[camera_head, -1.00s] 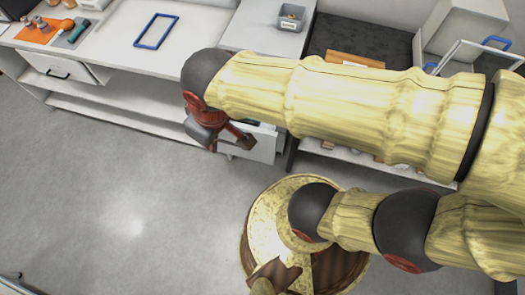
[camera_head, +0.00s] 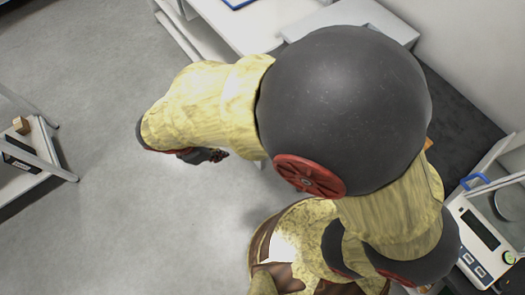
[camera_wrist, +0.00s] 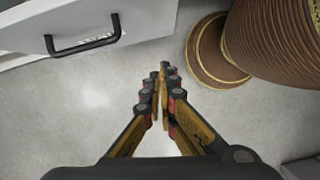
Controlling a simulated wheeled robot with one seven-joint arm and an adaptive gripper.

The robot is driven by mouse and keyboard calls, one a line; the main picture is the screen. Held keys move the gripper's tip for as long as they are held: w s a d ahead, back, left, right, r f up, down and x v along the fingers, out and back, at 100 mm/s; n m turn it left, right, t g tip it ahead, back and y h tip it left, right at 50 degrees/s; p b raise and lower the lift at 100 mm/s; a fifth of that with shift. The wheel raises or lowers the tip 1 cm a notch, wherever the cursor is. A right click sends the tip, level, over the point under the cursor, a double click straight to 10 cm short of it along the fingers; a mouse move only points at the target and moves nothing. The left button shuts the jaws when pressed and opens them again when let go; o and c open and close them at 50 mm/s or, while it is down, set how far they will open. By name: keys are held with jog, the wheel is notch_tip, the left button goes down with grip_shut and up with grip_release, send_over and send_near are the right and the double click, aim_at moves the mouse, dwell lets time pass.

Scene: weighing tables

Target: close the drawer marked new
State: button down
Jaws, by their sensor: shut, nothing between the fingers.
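A pale drawer front (camera_wrist: 140,20) with a black bar handle (camera_wrist: 84,46) shows at the upper left of the wrist view. I cannot read a marking on it, so I cannot tell whether it is the drawer marked new. My gripper (camera_wrist: 162,70) is shut and empty, with its fingertips over the floor, to the right of the handle and apart from it. In the head view my gripper (camera_head: 205,155) shows partly beneath my forearm, over the floor. My arm hides most of the drawer area there.
In the head view a white table (camera_head: 235,28) with a blue frame stands at the top. A scale (camera_head: 482,240) is on the right. A small shelf unit (camera_head: 35,165) stands at the far left. Grey floor (camera_head: 110,225) lies open on the left.

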jog(key=w+d+f+n+b, duration=0.2)
jog(key=w+d+f+b, duration=0.2)
jog(key=f, duration=0.5)
jog(key=shift+w+d+b, duration=0.35)
jog(key=shift+d+b, duration=0.3)
jog(key=shift+d, duration=0.6)
jog(key=shift+r, duration=0.1)
jog(key=w+d+p, duration=0.3)
jog(key=w+d, duration=0.2)
jog(key=d, duration=0.4)
jog(key=w+d+p, duration=0.3)
jog(key=w+d, duration=0.3)
jog(key=d, duration=0.3)
jog(key=w+d+p, duration=0.3)
jog(key=w+d, duration=0.3)
jog(key=d, duration=0.4)
jog(key=shift+w, duration=0.15)
jog(key=shift+p, duration=0.3)
